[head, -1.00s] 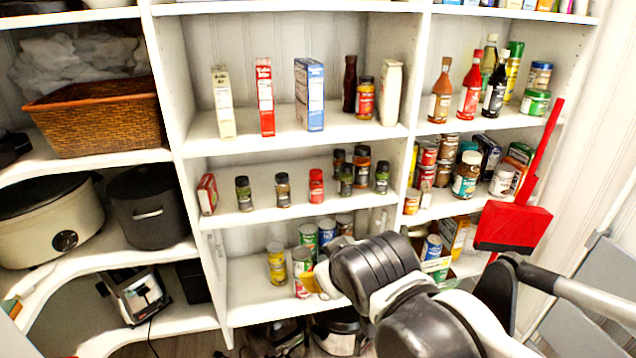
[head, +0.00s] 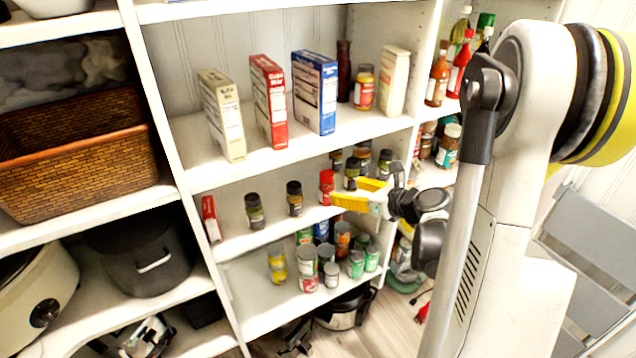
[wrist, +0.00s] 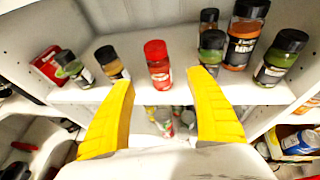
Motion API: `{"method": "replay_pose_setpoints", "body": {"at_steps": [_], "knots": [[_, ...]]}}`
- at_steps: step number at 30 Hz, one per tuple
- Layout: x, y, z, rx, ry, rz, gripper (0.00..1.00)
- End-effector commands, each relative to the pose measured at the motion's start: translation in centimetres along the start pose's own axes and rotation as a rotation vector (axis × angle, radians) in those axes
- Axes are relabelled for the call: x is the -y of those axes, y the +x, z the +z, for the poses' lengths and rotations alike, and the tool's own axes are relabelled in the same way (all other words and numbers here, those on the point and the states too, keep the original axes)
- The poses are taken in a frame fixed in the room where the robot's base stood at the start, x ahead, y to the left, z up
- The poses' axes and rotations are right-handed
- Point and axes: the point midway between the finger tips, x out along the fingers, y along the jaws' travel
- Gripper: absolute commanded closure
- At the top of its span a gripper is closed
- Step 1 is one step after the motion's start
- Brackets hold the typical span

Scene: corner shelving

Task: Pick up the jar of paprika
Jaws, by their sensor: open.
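A small jar with a red cap and red body (head: 326,184) stands upright on the middle spice shelf; its label is too small to read, but it is the likeliest paprika jar. It also shows in the wrist view (wrist: 158,66), centred beyond my yellow fingers. My gripper (head: 356,198) is at the shelf's front edge, just right of the red jar in the head view. In the wrist view my gripper (wrist: 161,80) is open and empty, with one finger on each side of the red jar's line, apart from it.
Dark-capped spice jars stand left (wrist: 110,66) and right (wrist: 210,52) of the red jar, with a larger orange jar (wrist: 245,35) behind. A red box (wrist: 46,64) is at the shelf's left. Cans (head: 308,268) stand below; boxes (head: 268,100) stand on the shelf above.

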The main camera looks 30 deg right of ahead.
Motion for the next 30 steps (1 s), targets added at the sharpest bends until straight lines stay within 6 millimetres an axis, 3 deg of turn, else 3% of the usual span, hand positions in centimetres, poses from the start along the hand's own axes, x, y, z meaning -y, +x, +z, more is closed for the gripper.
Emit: {"method": "replay_pose_setpoints", "body": {"at_steps": [3,13,20,27,28,30], "knots": [[-0.1,2.4,-0.2,0.001,0.0,0.003,0.35],[-0.1,5.2,-0.1,0.003,0.003,0.001,0.35],[-0.1,8.7,-0.3,0.004,0.003,0.001,0.35],[0.0,9.2,-0.1,0.004,0.005,0.0,0.35],[0.0,9.2,-0.1,0.004,0.005,0.0,0.37],[0.0,9.2,-0.1,0.004,0.005,0.0,0.58]]}}
